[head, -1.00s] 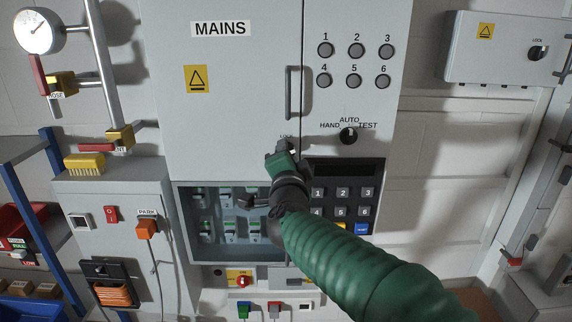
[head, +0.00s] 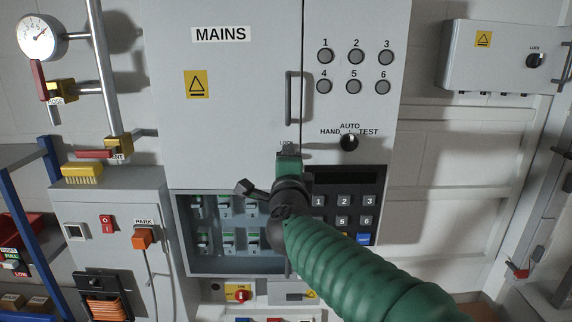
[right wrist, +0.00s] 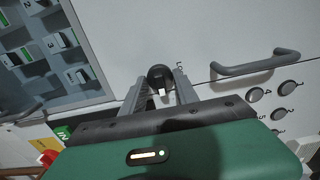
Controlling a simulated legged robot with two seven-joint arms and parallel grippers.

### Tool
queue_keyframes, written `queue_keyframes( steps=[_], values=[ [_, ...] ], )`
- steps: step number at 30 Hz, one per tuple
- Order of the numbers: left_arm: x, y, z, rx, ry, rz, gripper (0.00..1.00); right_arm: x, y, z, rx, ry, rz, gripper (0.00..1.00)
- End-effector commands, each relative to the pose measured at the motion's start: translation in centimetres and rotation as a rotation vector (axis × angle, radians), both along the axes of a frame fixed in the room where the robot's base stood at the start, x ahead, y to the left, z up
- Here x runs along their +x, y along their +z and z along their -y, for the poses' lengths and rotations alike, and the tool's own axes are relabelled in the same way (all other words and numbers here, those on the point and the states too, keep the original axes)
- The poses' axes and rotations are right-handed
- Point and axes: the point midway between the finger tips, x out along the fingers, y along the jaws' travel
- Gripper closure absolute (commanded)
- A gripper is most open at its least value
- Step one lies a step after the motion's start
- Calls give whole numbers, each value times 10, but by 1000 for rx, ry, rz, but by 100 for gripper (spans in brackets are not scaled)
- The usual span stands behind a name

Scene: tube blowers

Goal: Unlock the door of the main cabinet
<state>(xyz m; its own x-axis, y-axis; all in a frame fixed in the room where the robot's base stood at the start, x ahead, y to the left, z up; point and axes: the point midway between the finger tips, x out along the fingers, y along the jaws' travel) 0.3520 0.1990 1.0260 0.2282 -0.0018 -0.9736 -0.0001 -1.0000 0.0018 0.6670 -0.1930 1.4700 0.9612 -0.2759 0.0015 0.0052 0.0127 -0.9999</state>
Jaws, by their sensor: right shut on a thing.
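The main cabinet door (head: 235,115), a grey panel marked MAINS, appears closed in the head view, with a vertical handle (head: 289,98) on its right side. Its black round lock knob (right wrist: 160,76) shows in the right wrist view, with a white mark on it. My right gripper (right wrist: 161,84) is shut on the knob, one finger on each side. In the head view my right gripper (head: 289,156) is just below the small LOCK label (head: 286,143) and hides the knob. My left gripper is not in view.
Right of the door are numbered buttons (head: 355,72), a HAND/AUTO/TEST selector (head: 349,142) and a keypad (head: 345,210). A window with several green-and-white breakers (head: 228,241) sits below. A grey PARK box (head: 118,230) stands at left and a wall box (head: 505,57) at upper right.

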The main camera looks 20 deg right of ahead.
Motion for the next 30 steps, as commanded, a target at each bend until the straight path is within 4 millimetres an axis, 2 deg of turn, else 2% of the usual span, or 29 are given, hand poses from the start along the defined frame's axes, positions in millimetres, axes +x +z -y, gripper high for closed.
queue_keyframes(
  steps=[7, 8, 12, 23, 26, 30],
  values=[
    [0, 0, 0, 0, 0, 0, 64, 1, -4, 1, 2, -2, -6, 100],
    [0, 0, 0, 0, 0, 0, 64, 1, -4, 1, 2, -2, -7, 63],
    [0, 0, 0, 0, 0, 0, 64, 1, -3, 1, 1, -2, -5, 44],
    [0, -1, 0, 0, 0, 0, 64, -4, -2, -1, 1, 0, -2, 44],
    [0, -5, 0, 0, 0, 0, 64, -18, -3, -5, 2, 1, -1, 44],
    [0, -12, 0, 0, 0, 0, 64, -54, -3, -15, 2, 2, 0, 44]
  ],
)
